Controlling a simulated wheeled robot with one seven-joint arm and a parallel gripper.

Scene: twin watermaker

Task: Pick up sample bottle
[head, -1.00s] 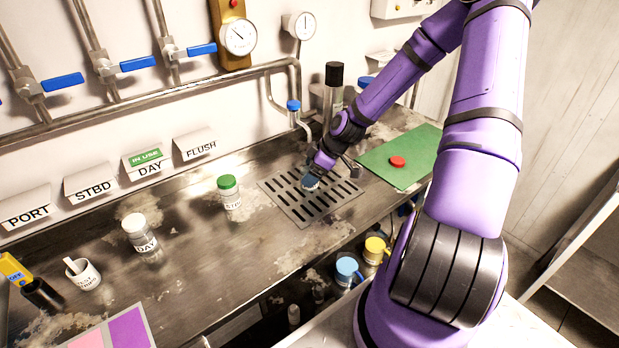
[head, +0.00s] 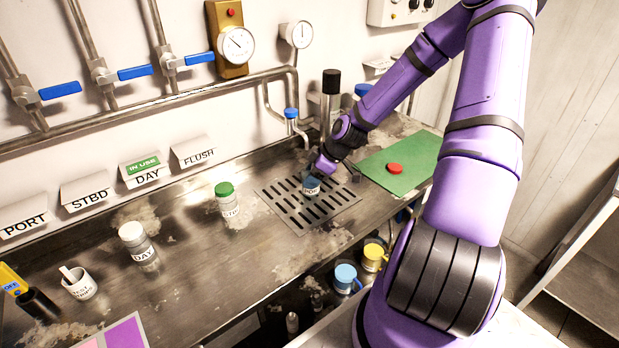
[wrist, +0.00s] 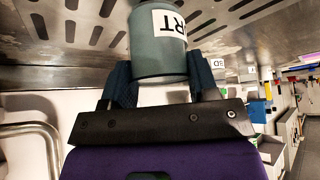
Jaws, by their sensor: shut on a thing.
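The sample bottle (head: 311,188) is small and grey-blue, with a white label that partly shows. In the head view it is at the drain grating (head: 318,222), below my gripper (head: 314,178). In the wrist view the bottle (wrist: 157,58) stands between my two dark fingers, its label ending in "RT", and the picture is upside down. My gripper is shut on it. I cannot tell whether the bottle touches the grating.
A green-capped bottle (head: 228,200) and a white-capped DAY bottle (head: 138,245) stand to the left. A red cap (head: 395,168) lies on a green mat (head: 412,160) to the right. A tall black-topped cylinder (head: 331,90) stands close behind my gripper.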

